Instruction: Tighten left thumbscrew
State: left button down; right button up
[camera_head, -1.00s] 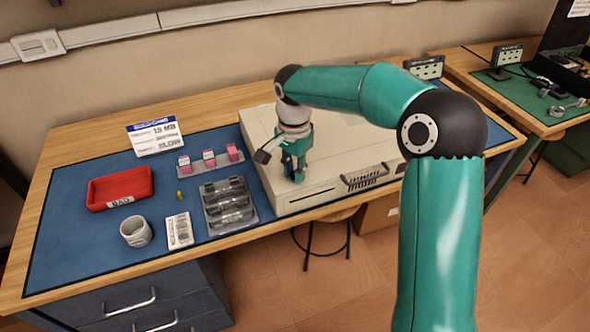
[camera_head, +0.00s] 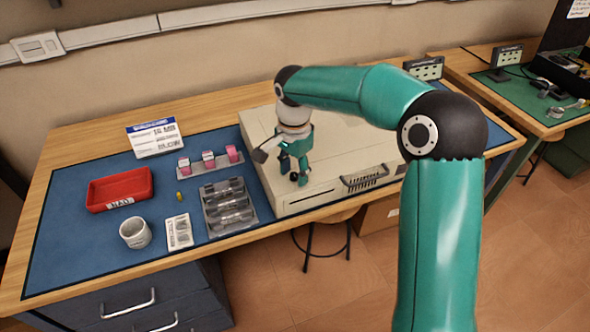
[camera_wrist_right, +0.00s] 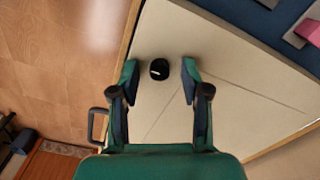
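A black round thumbscrew (camera_wrist_right: 159,69) with a pale mark on its top sits on the beige case (camera_wrist_right: 225,90) in the right wrist view. My right gripper (camera_wrist_right: 159,72) has its two fingers spread on either side of the thumbscrew, with a gap to each. In the head view my right gripper (camera_head: 294,175) points down over the front left part of the beige case (camera_head: 330,190). A dark spot shows between its fingers there, but I cannot tell its height above the case. My left gripper is not in view.
On the blue mat (camera_head: 75,245) left of the case are a red tray (camera_head: 120,189), a mug (camera_head: 135,232), a card (camera_head: 179,231), a grey holder (camera_head: 250,219) and pink blocks (camera_head: 208,158). A sign (camera_head: 153,138) stands behind. My right arm hides part of the case.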

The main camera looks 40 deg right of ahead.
aim_at(294, 175)
notch_tip(294, 175, up, 12)
dwell(0.6)
jog(key=shift+f, duration=0.15)
dwell(0.4)
